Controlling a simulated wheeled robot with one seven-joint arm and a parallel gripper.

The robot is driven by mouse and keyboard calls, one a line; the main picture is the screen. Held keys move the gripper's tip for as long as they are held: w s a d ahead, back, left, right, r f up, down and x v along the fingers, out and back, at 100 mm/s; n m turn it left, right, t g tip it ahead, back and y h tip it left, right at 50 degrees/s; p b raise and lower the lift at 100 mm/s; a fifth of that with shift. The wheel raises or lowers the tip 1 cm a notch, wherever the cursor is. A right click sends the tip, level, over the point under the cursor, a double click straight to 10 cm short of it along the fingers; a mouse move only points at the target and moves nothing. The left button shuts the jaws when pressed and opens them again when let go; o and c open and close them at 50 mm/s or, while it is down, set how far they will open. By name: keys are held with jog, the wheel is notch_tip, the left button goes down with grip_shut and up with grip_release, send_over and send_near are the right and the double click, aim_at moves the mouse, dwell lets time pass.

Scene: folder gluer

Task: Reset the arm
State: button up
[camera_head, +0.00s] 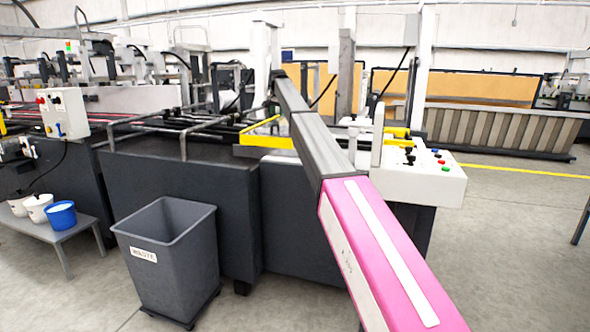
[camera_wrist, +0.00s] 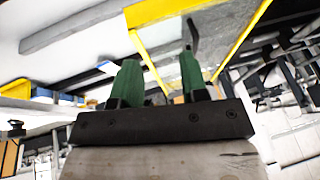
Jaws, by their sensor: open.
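My arm reaches forward from the lower right of the head view, over the machine's near end. My gripper (camera_wrist: 160,72) shows in the wrist view as two green fingers on a dark bar. The fingers stand apart, with nothing held between them. A yellow frame (camera_wrist: 245,40) lies beyond the fingertips in that view; I cannot tell whether they touch it. In the head view I cannot make out the gripper clearly at the arm's far end.
The dark machine body (camera_head: 175,205) stands ahead, with yellow bars (camera_head: 265,141) and a white button panel (camera_head: 430,178) beside my arm. A grey waste bin (camera_head: 165,265) stands in front. A low bench (camera_head: 65,232) holds a blue bucket (camera_head: 61,215) and white ones. Floor at right is mostly clear.

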jog(key=s+d+f+n+g, duration=0.1)
jog(key=s+d+f, duration=0.4)
jog(key=s+f, duration=0.45)
jog(key=s+d+f+g, duration=0.1)
jog(key=s+d+f, duration=0.55)
jog(key=f, duration=0.65)
jog(key=s+d+f+n, duration=0.1)
jog(key=s+d+f, duration=0.4)
jog(key=s+f, duration=0.55)
jog(key=s+d+f+g, duration=0.1)
jog(key=s+d+f, duration=0.2)
jog(key=s+f, duration=0.3)
jog(key=s+d+f+n+g, duration=0.1)
jog(key=s+d+f, duration=0.3)
jog(key=s, duration=1.3)
jog(key=s+d+f+n+g, duration=0.1)
jog(key=s+d+f, duration=0.3)
jog(key=s+f, duration=0.5)
jog(key=s, duration=0.3)
jog(key=shift+s+f+h, duration=0.2)
jog(key=shift+f+h, duration=0.1)
